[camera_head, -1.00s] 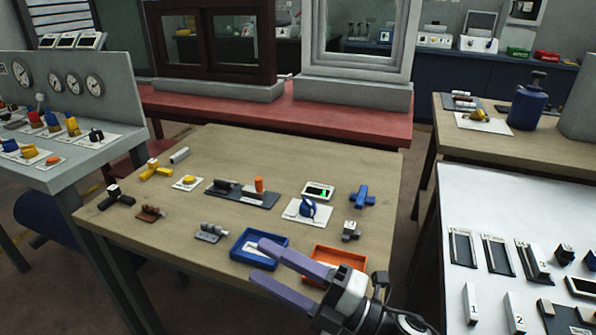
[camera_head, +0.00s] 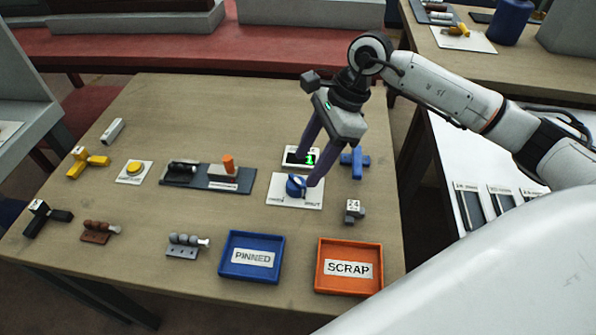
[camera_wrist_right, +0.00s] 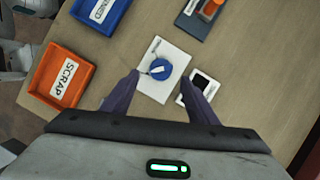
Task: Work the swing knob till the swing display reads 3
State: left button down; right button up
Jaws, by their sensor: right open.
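The swing knob (camera_head: 296,186) is a round blue knob on a white plate (camera_head: 313,199) on the wooden table. In the right wrist view the knob (camera_wrist_right: 160,68) shows a white bar across its top. A small dark display (camera_head: 290,157) with a green digit stands just behind the plate. A finger partly covers it, and I cannot read the digit for certain. My right gripper (camera_head: 308,169) is open, with purple fingers pointing down above the knob and display. In the wrist view its fingertips (camera_wrist_right: 161,76) lie either side of the knob, apparently not touching it. My left gripper is out of view.
A blue PINNED tray (camera_head: 252,270) and an orange SCRAP tray (camera_head: 349,279) lie in front. A blue part (camera_head: 355,161) and a grey block (camera_head: 353,212) lie right of the plate. A dark fixture (camera_head: 208,177) and yellow button (camera_head: 134,168) lie left.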

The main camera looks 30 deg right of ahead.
aim_at(299, 179)
jog(key=x, duration=0.5)
jog(key=shift+w+a+f, duration=0.1)
jog(key=shift+a+f, duration=0.05)
jog(key=shift+f, duration=0.1)
jog(key=c, duration=1.1)
jog(key=shift+o, duration=0.2)
